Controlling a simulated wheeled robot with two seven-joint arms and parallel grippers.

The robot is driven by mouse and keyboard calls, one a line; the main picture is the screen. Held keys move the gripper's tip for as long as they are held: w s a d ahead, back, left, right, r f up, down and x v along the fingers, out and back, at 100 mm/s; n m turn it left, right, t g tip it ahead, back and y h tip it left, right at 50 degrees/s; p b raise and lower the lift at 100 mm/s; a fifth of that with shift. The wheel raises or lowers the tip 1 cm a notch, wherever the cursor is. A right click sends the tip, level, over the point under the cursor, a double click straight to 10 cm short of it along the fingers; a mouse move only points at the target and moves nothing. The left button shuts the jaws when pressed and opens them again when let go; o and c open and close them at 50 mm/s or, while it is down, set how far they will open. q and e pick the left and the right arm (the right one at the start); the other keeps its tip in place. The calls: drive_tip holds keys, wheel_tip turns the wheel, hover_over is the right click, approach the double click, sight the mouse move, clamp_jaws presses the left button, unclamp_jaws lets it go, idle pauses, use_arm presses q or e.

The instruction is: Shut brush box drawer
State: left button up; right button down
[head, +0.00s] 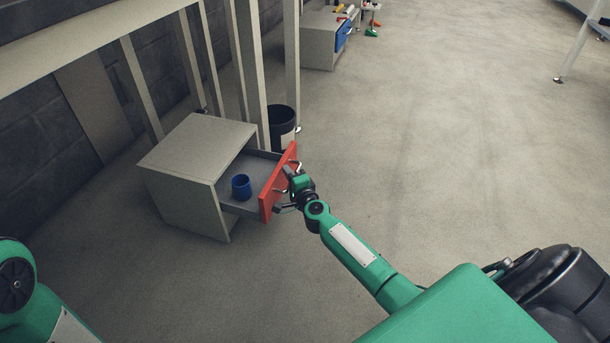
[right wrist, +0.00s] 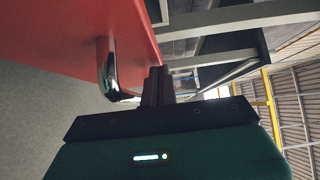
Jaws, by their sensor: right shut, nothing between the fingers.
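The brush box (head: 188,190) is a pale grey cabinet on the floor at the left in the head view. Its drawer (head: 245,207) stands open toward the right, with a red front (head: 270,198) and a blue cup (head: 241,187) inside. My right gripper (head: 288,191) is shut and empty, at the outer face of the red front. In the right wrist view the closed fingers (right wrist: 158,85) are beside the metal handle (right wrist: 108,70) of the red front (right wrist: 85,30), not around it. Whether they touch the front I cannot tell. My left gripper is out of view; only part of that arm shows.
A dark bin (head: 282,128) stands behind the drawer, near pale posts (head: 291,60). A second grey cabinet (head: 319,42) with a blue front is farther back. The floor to the right (head: 450,130) is clear.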

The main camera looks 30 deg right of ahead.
drive_tip(key=w+a+b, duration=0.1)
drive_tip(key=w+a, duration=0.7)
drive_tip(key=w, duration=0.2)
drive_tip(key=shift+a+b, duration=0.35)
drive_tip(key=shift+a, duration=0.05)
drive_tip(key=shift+d, duration=0.1)
